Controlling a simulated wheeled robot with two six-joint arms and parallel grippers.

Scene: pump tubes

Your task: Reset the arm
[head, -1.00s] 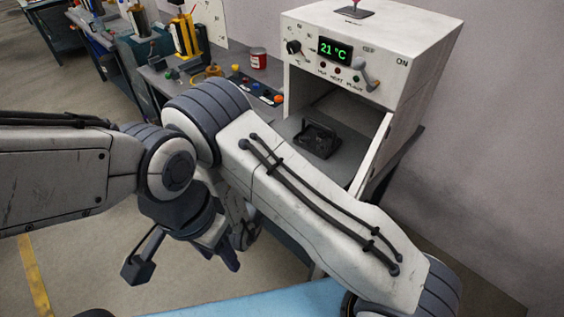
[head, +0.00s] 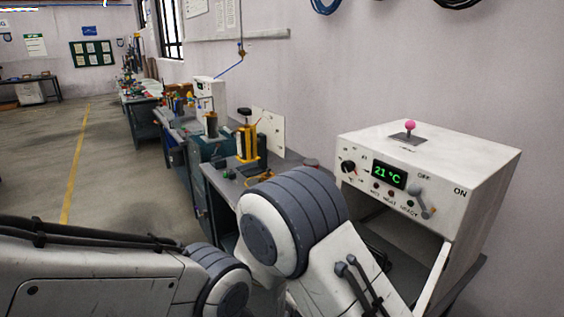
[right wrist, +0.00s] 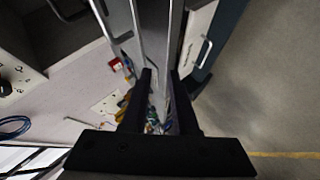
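My arm links (head: 100,280) cross the bottom of the head view from the left, and a large grey-banded joint (head: 290,220) stands in front of the bench. Neither gripper shows in the head view. In the right wrist view my right gripper (right wrist: 162,75) has its two black fingers apart, with a clear gap and nothing held between them. My left gripper is out of both current views.
A white heater box (head: 425,170) reading 21 °C stands at the right, its front opening partly hidden by my arm. A yellow press (head: 250,145) stands on the bench behind the joint. Open floor (head: 45,150) lies at the left.

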